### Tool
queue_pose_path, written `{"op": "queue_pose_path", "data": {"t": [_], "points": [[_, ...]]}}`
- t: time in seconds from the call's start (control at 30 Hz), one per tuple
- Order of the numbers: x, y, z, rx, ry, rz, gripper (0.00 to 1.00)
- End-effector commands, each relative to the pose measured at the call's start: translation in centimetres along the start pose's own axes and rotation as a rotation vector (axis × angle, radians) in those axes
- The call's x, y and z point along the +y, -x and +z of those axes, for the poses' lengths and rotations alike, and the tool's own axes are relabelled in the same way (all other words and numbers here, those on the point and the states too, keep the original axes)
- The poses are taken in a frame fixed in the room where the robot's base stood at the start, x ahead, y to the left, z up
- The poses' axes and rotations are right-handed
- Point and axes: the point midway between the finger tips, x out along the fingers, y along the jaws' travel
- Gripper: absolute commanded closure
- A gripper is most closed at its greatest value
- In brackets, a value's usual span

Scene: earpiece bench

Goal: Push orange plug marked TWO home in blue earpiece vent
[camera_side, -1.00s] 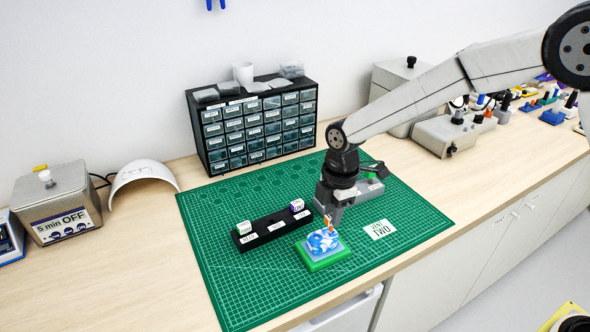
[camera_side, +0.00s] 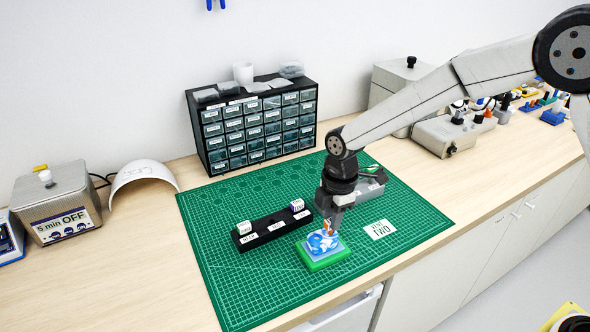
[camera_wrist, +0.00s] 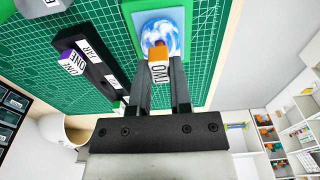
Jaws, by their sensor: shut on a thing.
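The blue and white swirled earpiece (camera_side: 321,242) sits on a green block (camera_side: 325,259) on the green cutting mat. It also shows at the top of the wrist view (camera_wrist: 161,36). My gripper (camera_side: 331,221) points down over the earpiece, shut on the orange plug (camera_wrist: 157,53). The plug's white tag reads TWO (camera_wrist: 159,73). The plug's orange end meets the earpiece's near edge in the wrist view. Its tip and the vent are hidden, so I cannot tell how deep it sits.
A black rack (camera_side: 272,230) left of the earpiece holds a white plug (camera_side: 244,227) and a purple-and-white one (camera_side: 297,205). A card reading TWO (camera_side: 380,229) lies to the right. A drawer cabinet (camera_side: 255,124) stands behind. The mat's front left is clear.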

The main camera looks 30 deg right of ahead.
Motion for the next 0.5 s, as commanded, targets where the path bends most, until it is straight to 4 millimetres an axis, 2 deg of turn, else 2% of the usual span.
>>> {"op": "queue_pose_path", "data": {"t": [0.5], "points": [[-0.01,-0.85,0.06,0.000,0.000,-0.001,1.00]]}}
